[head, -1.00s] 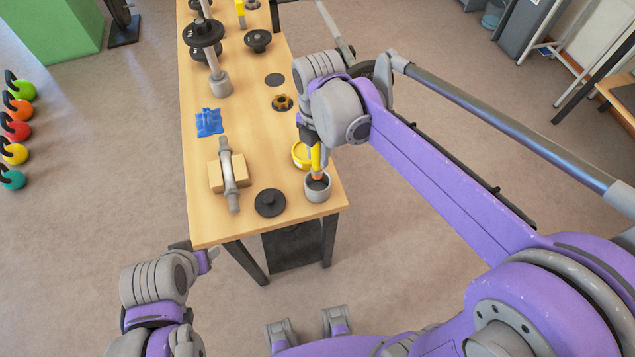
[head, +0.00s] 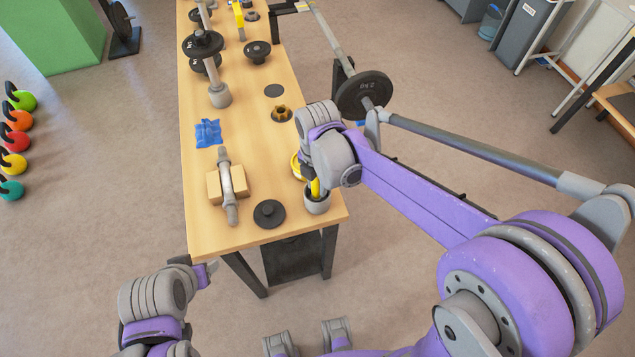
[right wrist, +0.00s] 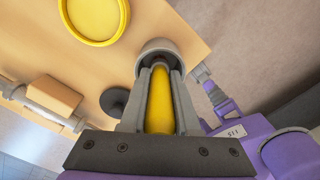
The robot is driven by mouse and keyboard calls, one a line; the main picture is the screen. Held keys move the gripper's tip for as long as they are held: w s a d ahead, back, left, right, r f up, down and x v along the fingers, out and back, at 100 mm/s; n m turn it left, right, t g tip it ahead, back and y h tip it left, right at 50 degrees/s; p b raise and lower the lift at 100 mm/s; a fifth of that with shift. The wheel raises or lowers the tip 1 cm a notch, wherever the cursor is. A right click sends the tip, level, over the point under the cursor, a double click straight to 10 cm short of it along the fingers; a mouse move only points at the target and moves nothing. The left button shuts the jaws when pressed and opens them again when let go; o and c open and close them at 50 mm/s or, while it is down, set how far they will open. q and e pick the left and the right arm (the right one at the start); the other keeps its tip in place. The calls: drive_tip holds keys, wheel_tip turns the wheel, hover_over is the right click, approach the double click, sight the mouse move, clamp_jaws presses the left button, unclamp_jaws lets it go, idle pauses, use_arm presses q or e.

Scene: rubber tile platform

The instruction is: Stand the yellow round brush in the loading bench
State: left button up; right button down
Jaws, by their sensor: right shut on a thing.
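The yellow round brush (head: 316,188) is upright in my right gripper (head: 311,180), which is shut on it. Its lower end is inside the mouth of a grey cup (head: 317,204) near the bench's front right corner. The right wrist view shows the yellow brush (right wrist: 160,105) between the two fingers, with the grey cup (right wrist: 152,50) around its far end. How deep it sits is hidden. The wooden loading bench (head: 205,238) carries the cup. My left gripper (head: 204,273) is off the bench's front left corner; its fingers are unclear.
A black disc (head: 269,213) lies left of the cup. A yellow round dish (head: 296,165) is just behind it, partly hidden by my arm. A grey bar (head: 227,188) rests on a wooden block.

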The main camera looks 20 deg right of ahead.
drive_tip(key=c, duration=1.1)
unclamp_jaws()
drive_tip(key=shift+f, duration=0.2)
drive_tip(key=o, duration=0.5)
drive_tip(key=shift+r, duration=0.1)
drive_tip(key=shift+c, duration=0.2)
drive_tip(key=shift+r, duration=0.2)
drive_tip(key=r, duration=1)
drive_tip(key=shift+w+d+r+p, duration=0.15)
drive_tip(key=shift+w+d+p, duration=0.15)
drive_tip(key=shift+p, duration=0.1)
drive_tip(key=s+d+f+m+t, duration=0.2)
drive_tip(key=s+m, duration=0.5)
drive_tip(key=m, duration=0.5)
drive_tip(key=s+d+f+m+t, duration=0.3)
drive_tip(key=s+m, duration=0.4)
drive_tip(key=m, duration=0.6)
wheel_tip(320, 180, down, 2)
drive_tip(key=shift+s+d+f+m, duration=0.1)
drive_tip(key=shift+s+d+m, duration=0.25)
drive_tip(key=shift+d, duration=0.15)
